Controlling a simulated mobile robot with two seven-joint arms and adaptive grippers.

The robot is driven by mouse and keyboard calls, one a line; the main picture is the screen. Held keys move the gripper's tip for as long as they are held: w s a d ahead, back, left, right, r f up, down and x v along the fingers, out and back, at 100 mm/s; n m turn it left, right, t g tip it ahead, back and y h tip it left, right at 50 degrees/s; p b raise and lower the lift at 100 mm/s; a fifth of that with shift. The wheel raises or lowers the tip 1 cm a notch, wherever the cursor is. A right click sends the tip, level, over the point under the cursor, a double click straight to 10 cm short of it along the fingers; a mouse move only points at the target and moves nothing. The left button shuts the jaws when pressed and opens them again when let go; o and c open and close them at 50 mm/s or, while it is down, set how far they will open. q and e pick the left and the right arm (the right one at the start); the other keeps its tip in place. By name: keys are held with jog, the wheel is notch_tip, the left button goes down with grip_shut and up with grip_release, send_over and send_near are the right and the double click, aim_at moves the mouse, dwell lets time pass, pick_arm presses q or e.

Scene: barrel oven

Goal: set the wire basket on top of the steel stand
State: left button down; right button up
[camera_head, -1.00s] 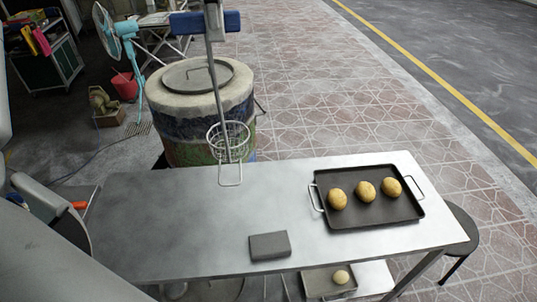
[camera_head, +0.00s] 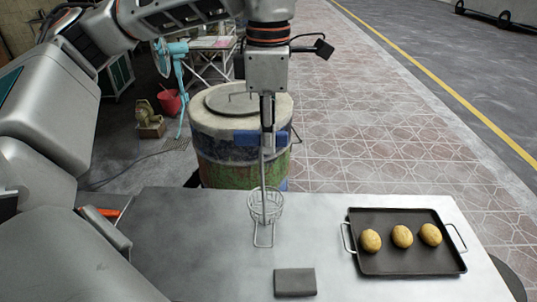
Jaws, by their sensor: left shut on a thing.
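The wire basket (camera_head: 278,205) is a small round wire cage at the lower end of a long thin rod, with a wire loop below it. The basket hangs below the gripper, roughly upright, and shows against the far part of the steel stand (camera_head: 185,245), a grey metal table. I cannot tell whether the basket's loop touches the top. My right gripper is not in view.
A dark tray (camera_head: 408,262) with three round buns lies on the table at right. A dark grey block (camera_head: 295,282) lies near the front. The barrel oven (camera_head: 213,155) with its lid stands behind the table. The tabletop's left part is clear.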

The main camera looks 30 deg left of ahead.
pick_arm(q)
jog(key=shift+f, duration=2.2)
jog(key=c, duration=2.1)
grip_release()
notch_tip(320, 180, up, 12)
jog(key=shift+r, duration=0.1)
jog(key=shift+s, duration=0.1)
